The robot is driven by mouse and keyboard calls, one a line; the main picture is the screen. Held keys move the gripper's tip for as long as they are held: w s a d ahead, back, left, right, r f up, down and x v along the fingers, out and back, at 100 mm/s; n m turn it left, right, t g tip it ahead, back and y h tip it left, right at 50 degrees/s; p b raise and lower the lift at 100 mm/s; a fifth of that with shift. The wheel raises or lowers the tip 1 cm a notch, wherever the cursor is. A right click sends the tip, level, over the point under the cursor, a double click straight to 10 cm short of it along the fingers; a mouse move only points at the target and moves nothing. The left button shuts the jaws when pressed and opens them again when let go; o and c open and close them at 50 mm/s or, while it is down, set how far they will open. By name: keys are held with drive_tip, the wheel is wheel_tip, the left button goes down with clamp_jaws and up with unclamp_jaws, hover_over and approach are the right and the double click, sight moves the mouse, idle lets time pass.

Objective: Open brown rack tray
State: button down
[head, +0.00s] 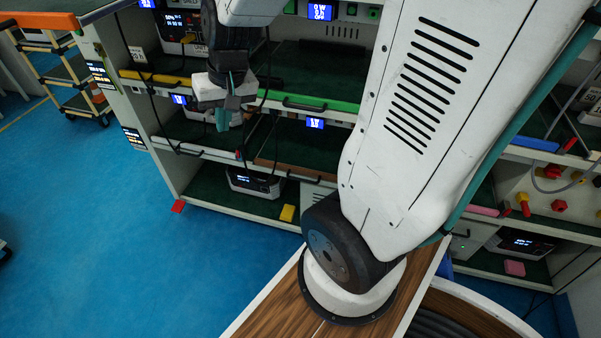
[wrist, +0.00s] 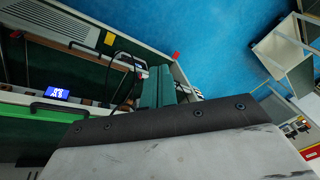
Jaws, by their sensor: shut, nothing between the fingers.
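The brown rack tray (head: 268,163) is in the middle level of the rack in the head view. It has a dark green surface, a brown front edge and a black bar handle. My gripper (head: 223,122) is in front of the rack, up and to the left of the brown tray in the picture, apart from its handle. Its teal fingers are together and hold nothing. In the wrist view the fingers (wrist: 155,87) show beside the rack, and a brown edge (wrist: 70,46) runs to their left. My arm hides part of the rack's right side.
A green-edged tray (head: 330,105) lies above the brown one, and a yellow-edged tray (head: 160,77) is at upper left. Black cables hang close to my gripper. A yellow block (head: 287,213) sits on the bottom shelf. The blue floor (head: 110,220) at left is clear.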

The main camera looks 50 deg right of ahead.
drive_tip(key=w+d+f+m, duration=0.3)
drive_tip(key=w+d+f, duration=0.2)
drive_tip(key=d+f, duration=0.15)
drive_tip(key=m+g+h, duration=0.2)
drive_tip(key=m+h, duration=0.3)
drive_tip(key=m, duration=0.1)
approach(302, 173)
drive_tip(key=shift+t, duration=0.3)
drive_tip(key=f, duration=0.2)
drive_tip(key=d+f, duration=0.1)
drive_tip(key=f, duration=0.3)
drive_tip(key=shift+s+d+f, duration=0.15)
drive_tip(key=shift+s+d, duration=0.1)
drive_tip(key=shift+s, duration=0.15)
